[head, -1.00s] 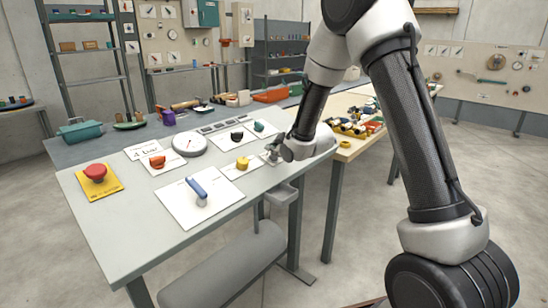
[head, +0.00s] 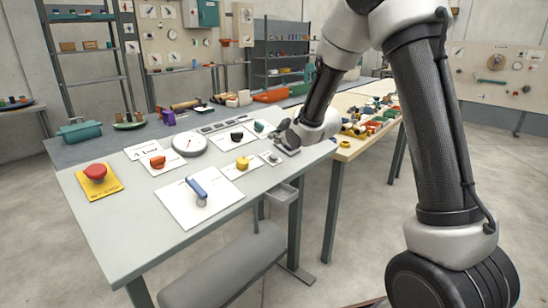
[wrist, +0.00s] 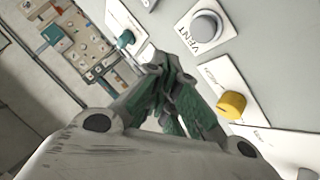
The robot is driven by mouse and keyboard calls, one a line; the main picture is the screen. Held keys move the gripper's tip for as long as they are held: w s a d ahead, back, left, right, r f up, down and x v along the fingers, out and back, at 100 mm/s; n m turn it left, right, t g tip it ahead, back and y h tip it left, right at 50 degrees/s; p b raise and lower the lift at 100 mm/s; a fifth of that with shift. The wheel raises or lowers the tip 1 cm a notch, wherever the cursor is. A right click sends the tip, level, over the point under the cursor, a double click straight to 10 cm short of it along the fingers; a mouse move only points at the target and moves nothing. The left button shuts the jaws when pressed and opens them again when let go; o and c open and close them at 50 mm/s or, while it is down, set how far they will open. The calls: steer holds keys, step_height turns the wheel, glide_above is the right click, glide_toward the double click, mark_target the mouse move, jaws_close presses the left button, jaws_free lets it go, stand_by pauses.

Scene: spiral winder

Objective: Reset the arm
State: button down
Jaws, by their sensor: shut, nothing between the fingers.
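My gripper (head: 284,139) is shut and empty, above the right part of the grey control table (head: 130,240). In the wrist view its fingers (wrist: 163,62) are together. The yellow knob (head: 242,163) is farther left and also shows in the wrist view (wrist: 231,105). A teal knob (head: 259,127) is behind my gripper and also shows in the wrist view (wrist: 127,39).
On the table are a red mushroom button (head: 95,172), a blue lever (head: 196,188), an orange knob (head: 157,161), a black knob (head: 237,136) and a round gauge (head: 190,144). A wooden table (head: 347,154) with several small parts stands at the right. Open floor lies in front.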

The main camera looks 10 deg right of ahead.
steer(key=shift+s+d+r, duration=0.1)
steer(key=shift+s+r, duration=0.05)
steer(key=shift+r, duration=0.35)
